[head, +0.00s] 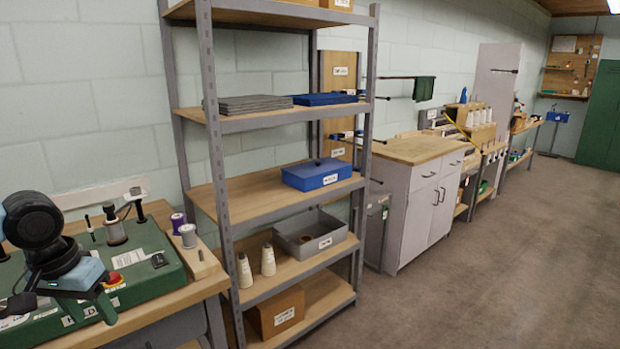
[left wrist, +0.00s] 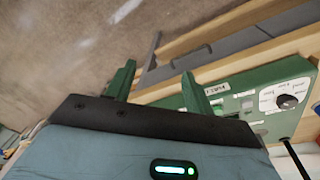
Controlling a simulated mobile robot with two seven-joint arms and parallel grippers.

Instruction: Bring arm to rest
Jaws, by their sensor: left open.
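My left arm comes in from the left in the head view. Its gripper (head: 92,304) hangs over the front of a green machine (head: 160,285) on a wooden bench. In the left wrist view the two green fingers of my left gripper (left wrist: 157,80) stand apart with nothing between them. The front panel of the green machine (left wrist: 245,95), with a round dial, shows right of and behind the fingers. I cannot tell how close the fingers are to it. My right gripper is in neither view.
Spools (head: 115,228) stand on the machine and on the bench edge (head: 205,265). A shelf rack (head: 217,150) with a blue box (head: 317,175) and a grey bin (head: 310,237) stands right of the bench. A grey cabinet (head: 415,215) is beyond. The floor (head: 500,280) at right is clear.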

